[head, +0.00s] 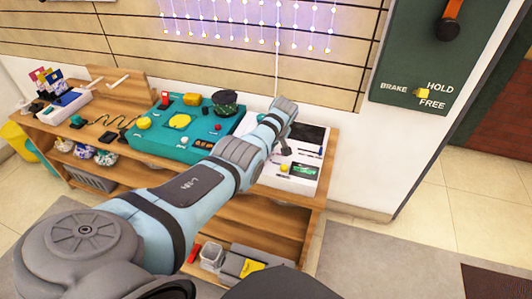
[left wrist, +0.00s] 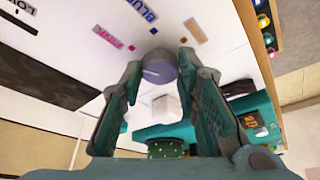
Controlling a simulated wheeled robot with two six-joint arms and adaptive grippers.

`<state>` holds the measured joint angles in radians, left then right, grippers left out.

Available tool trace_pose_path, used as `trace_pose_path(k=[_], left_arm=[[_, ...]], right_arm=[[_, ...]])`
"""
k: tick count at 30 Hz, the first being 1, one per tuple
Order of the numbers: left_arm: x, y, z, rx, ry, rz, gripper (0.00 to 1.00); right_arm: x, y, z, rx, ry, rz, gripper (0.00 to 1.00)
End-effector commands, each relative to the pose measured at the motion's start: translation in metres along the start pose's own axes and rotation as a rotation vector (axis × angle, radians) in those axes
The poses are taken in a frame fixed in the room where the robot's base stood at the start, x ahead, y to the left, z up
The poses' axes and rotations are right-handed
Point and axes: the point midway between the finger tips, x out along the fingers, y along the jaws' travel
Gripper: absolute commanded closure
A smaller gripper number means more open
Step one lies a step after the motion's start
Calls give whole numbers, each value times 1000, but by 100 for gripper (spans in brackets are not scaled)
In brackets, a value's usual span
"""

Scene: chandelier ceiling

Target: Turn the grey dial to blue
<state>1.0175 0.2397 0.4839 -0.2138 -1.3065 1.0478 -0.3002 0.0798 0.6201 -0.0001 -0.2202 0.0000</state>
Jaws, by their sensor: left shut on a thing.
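The grey dial (left wrist: 160,66) shows in the left wrist view between the tips of my left gripper (left wrist: 160,75), which is shut on it. The dial stands on a white panel (left wrist: 88,25), beside a "BLUE" label (left wrist: 143,9) and a "PINK" label (left wrist: 113,37). A pale mark shows on the dial, but I cannot tell which label it points at. In the head view my left gripper (head: 284,148) is over the white panel (head: 308,178) at the bench's right end, and the dial cannot be made out there. My right gripper is not in view.
A teal box (head: 165,133) with coloured parts stands left of the panel on the wooden bench (head: 120,172). A dark green wall panel (head: 400,60) marked BRAKE, HOLD and FREE is at the right. Small bins (head: 212,256) sit on the lower shelf.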

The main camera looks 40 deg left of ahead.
Motion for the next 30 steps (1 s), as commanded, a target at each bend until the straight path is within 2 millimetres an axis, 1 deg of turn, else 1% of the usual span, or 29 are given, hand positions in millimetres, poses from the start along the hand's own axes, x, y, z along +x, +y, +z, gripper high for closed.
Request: trace_pose_path(k=[1,6,18,19,22,30], left_arm=[[2,0,1,-11,0,-4,99],[0,1,0,-39,-1,-16,99],[0,0,0,-44,-1,-18,99],[0,0,0,-44,-2,-18,68],[0,0,0,-44,-1,-18,52],[0,0,0,-44,-1,-18,51]], right_arm=[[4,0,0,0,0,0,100],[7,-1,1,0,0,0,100],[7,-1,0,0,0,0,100],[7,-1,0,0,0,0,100],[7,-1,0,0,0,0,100],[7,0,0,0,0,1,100]])
